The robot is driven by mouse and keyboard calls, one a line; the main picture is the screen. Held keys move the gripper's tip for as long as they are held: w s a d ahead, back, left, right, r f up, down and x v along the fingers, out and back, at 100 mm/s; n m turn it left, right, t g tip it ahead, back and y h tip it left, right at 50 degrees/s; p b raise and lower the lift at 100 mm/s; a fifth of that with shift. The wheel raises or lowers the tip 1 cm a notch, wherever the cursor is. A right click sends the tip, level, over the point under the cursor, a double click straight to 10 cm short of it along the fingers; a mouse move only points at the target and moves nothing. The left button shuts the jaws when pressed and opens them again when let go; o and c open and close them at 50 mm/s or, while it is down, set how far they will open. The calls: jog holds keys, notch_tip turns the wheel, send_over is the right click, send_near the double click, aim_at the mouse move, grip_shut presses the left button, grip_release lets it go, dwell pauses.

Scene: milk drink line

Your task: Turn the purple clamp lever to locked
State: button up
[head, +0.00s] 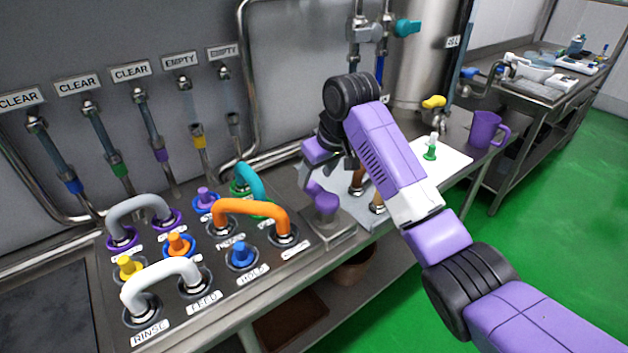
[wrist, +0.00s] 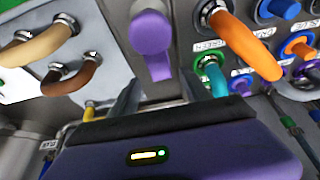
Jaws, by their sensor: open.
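The purple clamp lever (head: 325,203) stands on a small steel block at the right end of the hose panel. In the wrist view it shows as a round purple hub (wrist: 150,32) with a short arm pointing toward my gripper. My gripper (head: 307,178) is open just behind the lever in the head view. In the wrist view the grey fingertips (wrist: 158,88) are on either side of the lever arm's end, with nothing held. I cannot tell whether a finger touches it. No locked mark is readable.
An orange hose (head: 250,207), a teal hose (head: 252,180) and a white hose (head: 160,272) loop over the panel left of the lever. Brown (wrist: 75,78) and tan (wrist: 40,45) loops stand on the pale plate beside it. A purple mug (head: 484,130) stands farther right.

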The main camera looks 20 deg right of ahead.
aim_at(311, 185)
jog(key=shift+x, duration=1.85)
grip_shut()
